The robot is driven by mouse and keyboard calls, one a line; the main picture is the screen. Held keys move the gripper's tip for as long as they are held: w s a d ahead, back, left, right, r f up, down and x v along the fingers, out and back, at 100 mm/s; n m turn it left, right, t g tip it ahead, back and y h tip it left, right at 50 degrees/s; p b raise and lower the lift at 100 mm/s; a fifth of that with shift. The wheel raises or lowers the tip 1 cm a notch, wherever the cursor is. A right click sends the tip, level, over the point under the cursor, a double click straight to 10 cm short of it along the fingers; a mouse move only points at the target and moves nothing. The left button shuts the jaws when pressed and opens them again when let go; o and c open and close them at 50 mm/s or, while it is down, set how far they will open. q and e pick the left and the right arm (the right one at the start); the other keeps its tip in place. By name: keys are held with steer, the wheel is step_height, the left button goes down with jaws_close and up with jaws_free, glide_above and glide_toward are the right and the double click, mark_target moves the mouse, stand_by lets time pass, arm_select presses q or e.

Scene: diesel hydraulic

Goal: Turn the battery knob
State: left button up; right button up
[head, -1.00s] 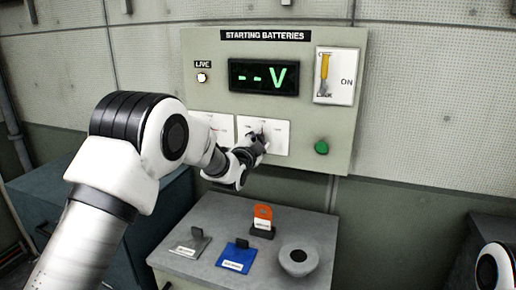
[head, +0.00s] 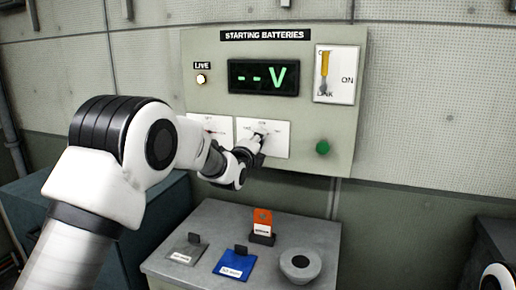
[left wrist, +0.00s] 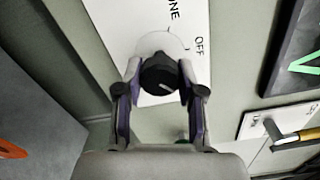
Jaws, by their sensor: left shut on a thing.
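A black round knob (left wrist: 159,76) with a white line on its face sits on a white plate (left wrist: 108,20) in the left wrist view. "OFF" and partly cut-off lettering ending in "NE" are printed beside it. The fingers of my left gripper (left wrist: 160,82) are on both sides of the knob and shut on it. In the head view my left gripper (head: 254,146) is at the right one of two white plates (head: 278,139) on the "STARTING BATTERIES" panel (head: 345,122); it hides most of the knob there. My right gripper is not in view.
The panel has a display (head: 264,77) reading "--V", a lit lamp (head: 202,79), a yellow-handled switch (head: 325,68) and a green button (head: 322,148). Below, a grey bench (head: 206,215) bears a grey tag, a blue tag (head: 235,263), an orange tag (head: 262,220) and a round grey piece (head: 300,263).

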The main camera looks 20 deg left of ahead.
arm_select(q)
steer(key=shift+m+b, duration=0.35)
steer(key=shift+m, duration=0.65)
steer(key=shift+r, duration=0.1)
steer(key=o, duration=1.2)
steer(key=shift+c, duration=0.2)
steer(key=s, duration=1.2)
steer(key=shift+a, duration=0.2)
